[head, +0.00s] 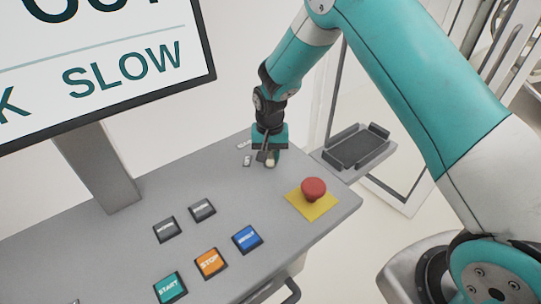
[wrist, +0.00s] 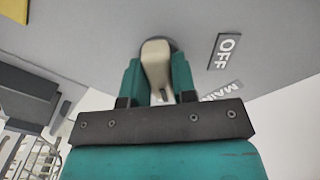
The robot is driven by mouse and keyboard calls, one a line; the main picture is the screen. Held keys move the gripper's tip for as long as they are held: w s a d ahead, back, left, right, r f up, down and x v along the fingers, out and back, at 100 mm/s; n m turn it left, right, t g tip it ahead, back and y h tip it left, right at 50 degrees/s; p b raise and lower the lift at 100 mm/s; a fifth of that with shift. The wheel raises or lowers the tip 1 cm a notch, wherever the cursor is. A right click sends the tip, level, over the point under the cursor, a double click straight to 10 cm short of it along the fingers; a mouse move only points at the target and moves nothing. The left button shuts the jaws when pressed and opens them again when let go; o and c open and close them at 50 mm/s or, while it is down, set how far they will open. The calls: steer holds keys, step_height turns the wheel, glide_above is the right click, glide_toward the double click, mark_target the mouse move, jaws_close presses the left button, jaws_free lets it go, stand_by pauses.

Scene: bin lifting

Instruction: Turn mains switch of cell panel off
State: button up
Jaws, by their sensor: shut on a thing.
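The cell panel (head: 130,225) is a grey slanted console. My gripper (head: 268,158) is at its far right corner, pointing down at the mains switch. In the wrist view my gripper (wrist: 159,85) has its two teal fingers shut on the pale handle of the mains switch (wrist: 155,62). The handle's rounded end lies over a dark round base. An OFF label (wrist: 225,51) is on the panel to the right of the switch, and a partly hidden label starting MAIN (wrist: 220,91) is below it. In the head view the gripper hides most of the switch (head: 270,163).
A red emergency button (head: 313,189) on a yellow plate stands near the gripper. START (head: 171,287), STOP (head: 210,263) and blue (head: 247,239) buttons are nearer. A screen (head: 100,65) stands at the left. A dark tray (head: 357,146) is beyond the panel's right edge.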

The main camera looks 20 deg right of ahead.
steer(key=n+b, duration=0.2)
steer(key=n, duration=0.1)
steer(key=shift+w+f+n, duration=0.1)
steer(key=shift+n, duration=0.2)
steer(key=n+b, duration=0.1)
steer(key=n, duration=0.3)
steer(key=shift+n+b, duration=0.3)
steer(key=shift+b, duration=0.05)
steer(key=n+b, duration=0.1)
steer(key=n, duration=0.3)
steer(key=shift+n+b, duration=0.5)
steer(key=shift+n, duration=1.5)
steer(key=shift+r, duration=0.2)
steer(key=o, duration=0.9)
step_height(320, 180, up, 17)
steer(key=b, duration=0.3)
steer(key=shift+r, duration=0.2)
